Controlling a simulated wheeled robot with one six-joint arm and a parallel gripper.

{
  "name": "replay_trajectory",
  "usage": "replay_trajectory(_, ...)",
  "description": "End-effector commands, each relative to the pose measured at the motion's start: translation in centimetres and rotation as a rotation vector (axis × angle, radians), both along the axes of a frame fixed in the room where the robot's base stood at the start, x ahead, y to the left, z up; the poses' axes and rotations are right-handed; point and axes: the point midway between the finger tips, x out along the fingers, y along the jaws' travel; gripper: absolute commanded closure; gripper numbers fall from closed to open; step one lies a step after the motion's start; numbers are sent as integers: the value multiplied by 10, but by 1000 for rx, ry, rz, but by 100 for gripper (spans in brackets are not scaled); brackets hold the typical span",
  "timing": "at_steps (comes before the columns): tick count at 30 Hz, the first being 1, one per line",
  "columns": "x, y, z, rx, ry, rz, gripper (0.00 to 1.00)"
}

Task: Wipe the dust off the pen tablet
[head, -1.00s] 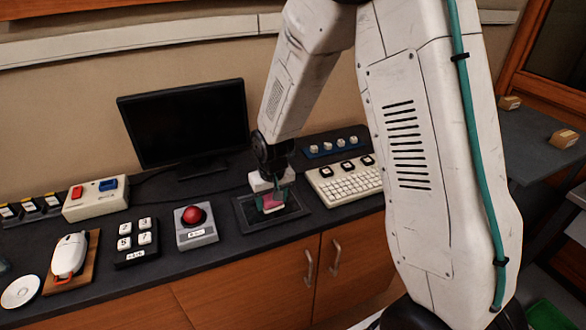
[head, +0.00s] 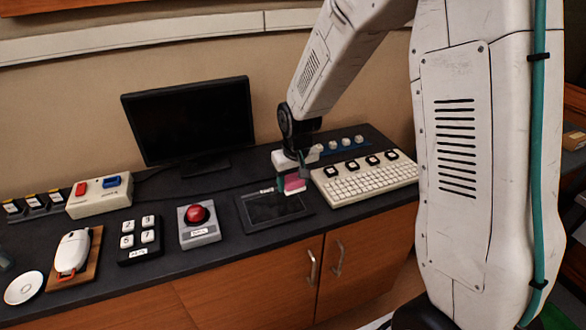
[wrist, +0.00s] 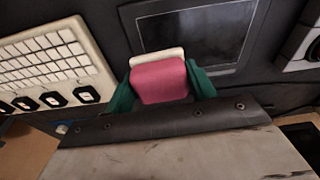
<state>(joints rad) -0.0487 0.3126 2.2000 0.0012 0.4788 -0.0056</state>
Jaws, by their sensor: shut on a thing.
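The pen tablet (head: 270,207) is a flat dark slab with a grey-edged screen area, lying on the dark counter between the red-button box and the white keyboard. It also shows in the wrist view (wrist: 195,38). My gripper (head: 291,184) is shut on a pink block with a pale edge, the wiper (wrist: 160,80); the green fingers clasp its two sides. In the head view the wiper is at the tablet's right edge, near the keyboard. I cannot tell whether it touches the surface. No dust is clearly visible on the tablet's screen.
A white keyboard (head: 365,180) stands close to the right of my gripper. A grey box with a red button (head: 198,222) is left of the tablet. A black monitor (head: 190,120) stands behind. A number keypad (head: 139,240) sits further left.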

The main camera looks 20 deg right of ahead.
Motion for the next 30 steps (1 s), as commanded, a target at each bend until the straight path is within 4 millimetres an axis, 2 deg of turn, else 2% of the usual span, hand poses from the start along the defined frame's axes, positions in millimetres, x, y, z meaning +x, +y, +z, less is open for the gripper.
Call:
replay_trajectory(12,0,0,34,0,-1,0,69)
replay_trajectory(30,0,0,35,0,0,0,69)
